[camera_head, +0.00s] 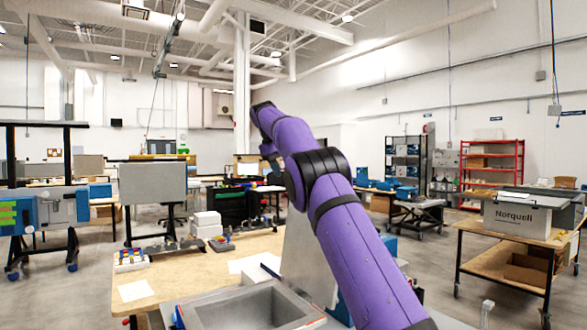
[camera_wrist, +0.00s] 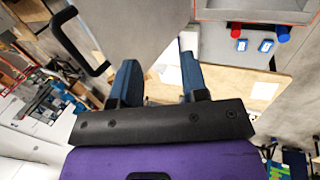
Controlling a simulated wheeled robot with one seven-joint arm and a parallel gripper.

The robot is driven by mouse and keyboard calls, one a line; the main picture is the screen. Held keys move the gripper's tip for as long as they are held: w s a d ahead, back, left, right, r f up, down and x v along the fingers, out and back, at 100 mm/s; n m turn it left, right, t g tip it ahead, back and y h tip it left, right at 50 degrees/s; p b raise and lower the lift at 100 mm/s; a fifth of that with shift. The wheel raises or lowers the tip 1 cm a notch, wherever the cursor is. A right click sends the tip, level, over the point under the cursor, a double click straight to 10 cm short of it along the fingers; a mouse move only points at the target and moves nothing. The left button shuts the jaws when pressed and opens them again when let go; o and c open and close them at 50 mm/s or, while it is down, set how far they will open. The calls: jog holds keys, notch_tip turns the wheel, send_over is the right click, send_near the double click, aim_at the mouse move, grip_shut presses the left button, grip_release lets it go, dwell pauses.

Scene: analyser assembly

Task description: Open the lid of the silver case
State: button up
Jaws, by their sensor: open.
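The silver case (camera_head: 208,313) is at the bottom middle of the head view, with its recessed inside exposed. A pale grey panel (camera_head: 305,258) stands steeply tilted at its right, partly behind my arm; it looks like the raised lid. In the wrist view, a grey panel (camera_wrist: 150,25) with a black bar handle (camera_wrist: 72,42) fills the upper left; it seems to be the same lid. My gripper (camera_wrist: 160,55) is open, its two blue fingers apart with nothing clearly between them. The handle lies left of the fingers, apart from them. The fingers cannot be made out in the head view.
A wooden table (camera_head: 165,282) holds small parts and white boxes (camera_head: 206,222). Another bench with a Norquell box (camera_head: 516,217) stands at the right, across open floor.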

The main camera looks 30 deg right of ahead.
jog(key=shift+s+a, duration=0.1)
jog(key=shift+a, duration=2.5)
